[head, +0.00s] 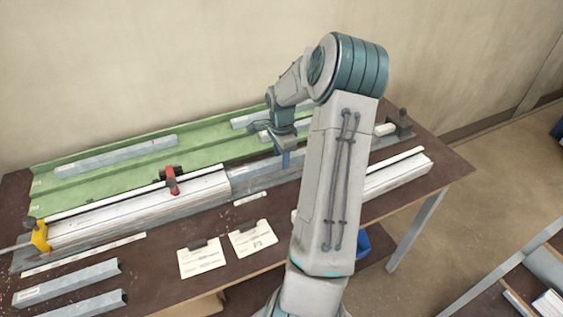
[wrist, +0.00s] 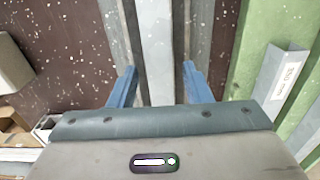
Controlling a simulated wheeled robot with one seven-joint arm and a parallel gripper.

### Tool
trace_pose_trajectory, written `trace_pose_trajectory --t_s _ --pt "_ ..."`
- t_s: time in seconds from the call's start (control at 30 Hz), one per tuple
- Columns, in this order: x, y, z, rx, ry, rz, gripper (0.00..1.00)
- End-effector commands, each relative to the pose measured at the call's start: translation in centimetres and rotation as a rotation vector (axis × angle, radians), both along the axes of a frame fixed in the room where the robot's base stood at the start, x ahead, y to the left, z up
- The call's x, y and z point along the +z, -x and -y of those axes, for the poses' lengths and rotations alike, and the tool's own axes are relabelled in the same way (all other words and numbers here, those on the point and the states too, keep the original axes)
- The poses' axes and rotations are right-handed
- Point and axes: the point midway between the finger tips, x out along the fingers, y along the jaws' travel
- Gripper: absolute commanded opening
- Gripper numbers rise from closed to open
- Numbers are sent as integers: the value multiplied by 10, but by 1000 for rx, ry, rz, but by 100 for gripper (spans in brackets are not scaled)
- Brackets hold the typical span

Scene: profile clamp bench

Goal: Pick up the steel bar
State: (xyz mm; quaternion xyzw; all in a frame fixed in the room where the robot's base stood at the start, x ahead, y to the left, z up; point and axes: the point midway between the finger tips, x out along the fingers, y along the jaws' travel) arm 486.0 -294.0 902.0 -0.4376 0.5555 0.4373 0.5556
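In the wrist view a long, pale steel bar (wrist: 160,40) runs straight away from me between the two blue fingers of my gripper (wrist: 160,75). The fingers are open, one on each side, and a gap shows between each finger and the bar. In the head view my gripper (head: 284,158) points down over the grey metal channel (head: 250,180) along the middle of the bench. My arm hides part of the channel. The bar's near end is hidden by the gripper body in the wrist view.
A green tray (head: 60,195) with several steel pieces lies along the back. A white profile (head: 135,212) carries a red clamp (head: 171,180), with a yellow clamp (head: 39,236) at its left end. Two steel lengths (head: 68,283) lie front left. Another white profile (head: 398,172) lies right.

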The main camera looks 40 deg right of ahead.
Motion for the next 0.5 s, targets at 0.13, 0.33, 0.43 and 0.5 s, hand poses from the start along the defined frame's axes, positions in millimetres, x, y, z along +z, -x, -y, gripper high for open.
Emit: trace_pose_trajectory --t_s 0.13,0.33,0.43,0.5 --pt "0 0 0 0 0 0 2" --pt "1 0 0 1 1 2 0" --pt "2 -1 0 1 1 2 0" --pt "3 -1 0 1 2 1 0"
